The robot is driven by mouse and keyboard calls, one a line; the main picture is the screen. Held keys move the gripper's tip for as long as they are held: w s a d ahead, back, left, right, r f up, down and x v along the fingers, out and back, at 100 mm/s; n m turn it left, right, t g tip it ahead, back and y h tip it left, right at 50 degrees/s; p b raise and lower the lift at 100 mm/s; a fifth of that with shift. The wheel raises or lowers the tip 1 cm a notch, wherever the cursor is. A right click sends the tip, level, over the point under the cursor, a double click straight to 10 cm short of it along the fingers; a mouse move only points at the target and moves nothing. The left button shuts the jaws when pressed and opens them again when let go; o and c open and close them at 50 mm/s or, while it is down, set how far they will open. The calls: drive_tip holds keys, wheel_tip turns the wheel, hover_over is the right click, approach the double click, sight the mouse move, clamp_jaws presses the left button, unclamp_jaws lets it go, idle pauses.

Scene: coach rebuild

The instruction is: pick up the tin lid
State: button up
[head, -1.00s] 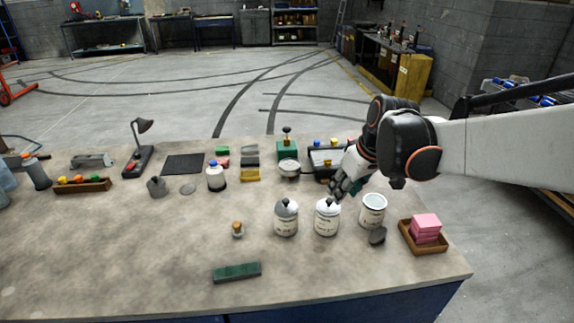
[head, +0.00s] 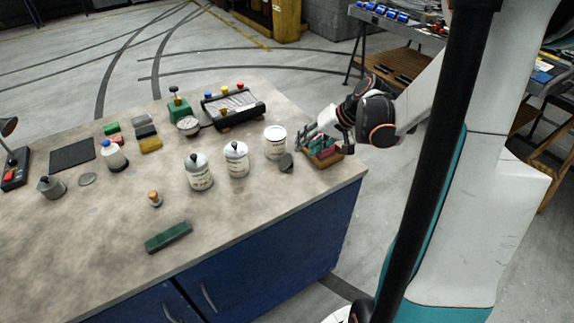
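A dark round lid-like piece (head: 286,161) leans or lies by the open white canister (head: 275,142) near the bench's right end. My gripper (head: 308,143) is over the right end of the bench, at the small wooden tray (head: 327,161) and to the right of the open canister. It is apart from the grey disc. Its fingers are small and partly overlap the tray, so their opening is unclear.
Two lidded white canisters (head: 199,172) (head: 236,158) stand left of the open one. The front middle of the bench is mostly clear.

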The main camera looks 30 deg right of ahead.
sight(290, 157)
drive_tip(key=b+x, duration=0.3)
drive_tip(key=x, duration=0.5)
drive_tip(key=shift+w+f, duration=0.15)
drive_tip(key=shift+f, duration=0.15)
drive_tip(key=shift+r, duration=0.1)
clamp_jaws()
